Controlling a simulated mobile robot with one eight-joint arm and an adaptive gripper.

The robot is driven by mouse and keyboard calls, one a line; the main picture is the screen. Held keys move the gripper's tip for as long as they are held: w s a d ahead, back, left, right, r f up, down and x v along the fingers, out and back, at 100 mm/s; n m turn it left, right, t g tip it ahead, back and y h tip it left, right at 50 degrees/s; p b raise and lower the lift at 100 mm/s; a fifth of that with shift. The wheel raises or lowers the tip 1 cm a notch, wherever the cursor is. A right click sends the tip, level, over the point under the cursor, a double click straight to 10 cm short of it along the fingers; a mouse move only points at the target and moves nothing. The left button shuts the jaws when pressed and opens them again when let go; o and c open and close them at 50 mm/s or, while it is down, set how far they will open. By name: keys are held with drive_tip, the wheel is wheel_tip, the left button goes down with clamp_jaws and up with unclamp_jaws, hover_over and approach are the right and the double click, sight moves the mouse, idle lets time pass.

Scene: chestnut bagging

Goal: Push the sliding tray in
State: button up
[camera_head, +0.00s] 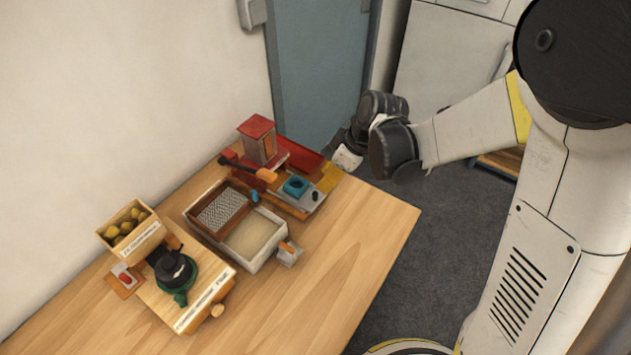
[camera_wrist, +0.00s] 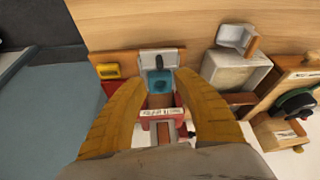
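The sliding tray, a light grey plate (camera_head: 309,204) with a teal square cup (camera_head: 296,186) and a small black knob, sticks out at the front of the red station (camera_head: 258,140) on the table. In the wrist view the grey tray (camera_wrist: 150,55) extends toward the top, with the teal cup (camera_wrist: 160,83) on it and the knob near its far end. My gripper (camera_wrist: 162,77) is open, its two yellow-brown fingers framing the cup in that view with nothing between them. I cannot tell how high it is above the tray.
A sieve box (camera_head: 190,221) and a pale bin (camera_head: 257,260) stand left of the station. A crate of chestnuts (camera_head: 156,238) and a wooden stand (camera_head: 185,323) with a black pot are farther left. A yellow block (camera_wrist: 107,71) is beside the tray. The table's front right is clear.

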sight(315, 192)
drive_tip(key=b+x, duration=0.2)
drive_tip(key=x, duration=0.7)
drive_tip(key=shift+f+b, duration=0.25)
drive_tip(key=shift+b, duration=0.05)
clamp_jaws()
